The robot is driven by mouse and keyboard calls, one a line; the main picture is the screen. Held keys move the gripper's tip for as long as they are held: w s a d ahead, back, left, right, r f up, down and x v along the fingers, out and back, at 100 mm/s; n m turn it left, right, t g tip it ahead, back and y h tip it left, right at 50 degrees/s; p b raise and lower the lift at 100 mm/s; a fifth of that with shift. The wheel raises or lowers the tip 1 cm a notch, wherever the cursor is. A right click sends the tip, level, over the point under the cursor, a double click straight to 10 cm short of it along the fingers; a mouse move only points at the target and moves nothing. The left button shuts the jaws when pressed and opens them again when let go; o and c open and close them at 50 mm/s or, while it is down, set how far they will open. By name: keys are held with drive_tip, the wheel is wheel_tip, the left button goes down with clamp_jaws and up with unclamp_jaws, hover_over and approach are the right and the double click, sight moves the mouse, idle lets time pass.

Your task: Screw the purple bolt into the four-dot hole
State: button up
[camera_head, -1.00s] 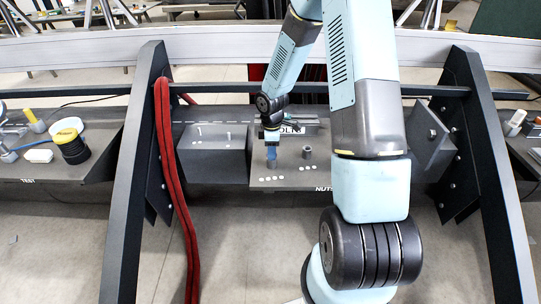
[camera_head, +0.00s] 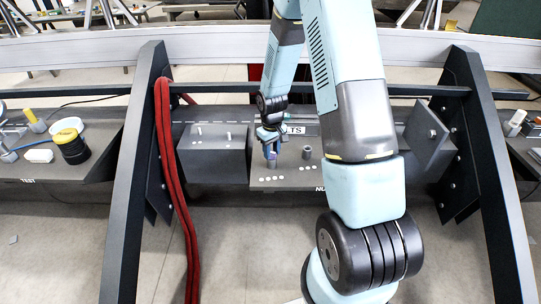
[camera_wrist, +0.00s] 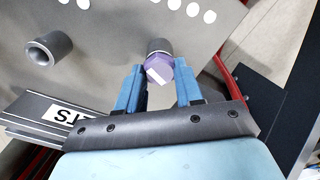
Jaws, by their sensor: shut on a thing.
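The purple bolt (camera_wrist: 160,70) shows its hex head between the two blue fingers of my gripper (camera_wrist: 159,85) in the wrist view. My gripper is shut on it. Directly behind the head is a grey round collar (camera_wrist: 159,46), beside a row of several white dots (camera_wrist: 190,9) that marks the four-dot hole. The head appears in line with the collar; how deep the shank sits is hidden. In the head view my gripper (camera_head: 270,152) points down at the dark panel, just behind the same dot row (camera_head: 271,179).
A second grey collar (camera_wrist: 50,50) stands apart to the left in the wrist view; in the head view it is right of my gripper (camera_head: 307,152). Red hoses (camera_head: 168,180) hang by the left frame post.

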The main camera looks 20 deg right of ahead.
drive_tip(key=shift+m, duration=0.8)
drive_tip(key=m, duration=0.5)
drive_tip(key=shift+m, duration=0.4)
drive_tip(key=m, duration=0.6)
drive_tip(key=o, duration=0.9)
